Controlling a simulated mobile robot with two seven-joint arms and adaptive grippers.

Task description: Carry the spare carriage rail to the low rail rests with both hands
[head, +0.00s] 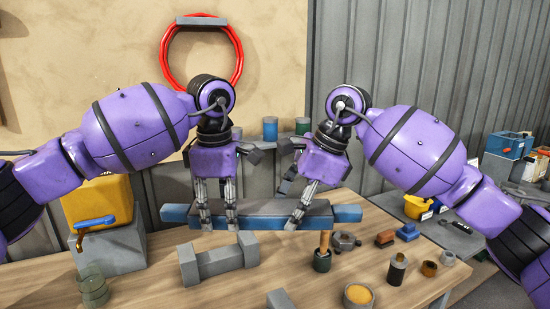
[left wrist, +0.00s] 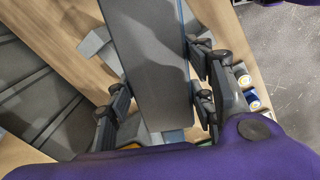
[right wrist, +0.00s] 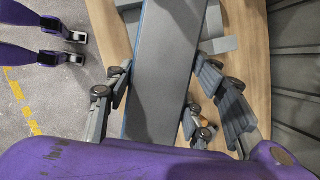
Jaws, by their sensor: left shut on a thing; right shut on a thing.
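The spare carriage rail (head: 265,222) is a long bar with blue ends and a wide grey top, lying level from left to right. My left gripper (head: 218,217) is shut on its left part, and my right gripper (head: 298,217) is shut on its right part. Both point down. The rail runs between the fingers in the left wrist view (left wrist: 152,65) and the right wrist view (right wrist: 162,70). A low grey piece with two raised end blocks, apparently the rail rests (head: 218,261), stands in front of the rail, left of centre. I cannot tell whether the rail touches anything beneath.
A grey block (head: 110,250) with a blue-handled part and a yellow container (head: 98,205) stand at left.

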